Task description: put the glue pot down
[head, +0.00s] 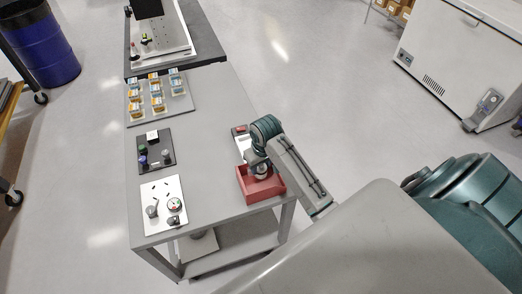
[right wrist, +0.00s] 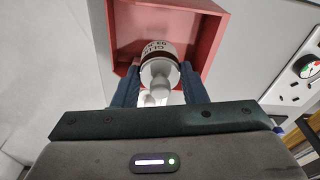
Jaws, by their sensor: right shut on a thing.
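A red open-topped tray (right wrist: 216,28) lies beneath and around the pot. I cannot tell whether the pot touches the tray floor. In the head view my right gripper (head: 260,172) is over the red tray (head: 264,194) near the table's right edge, and the pot's pale body (head: 262,177) shows only in part. My left gripper is not in view.
On the grey table (head: 209,207) are a white board with round parts (head: 164,220), a dark mat with small items (head: 156,158), and a board of several blue and orange boxes (head: 157,104). A small red-and-white item (head: 241,142) lies behind the tray. The table's middle is clear.

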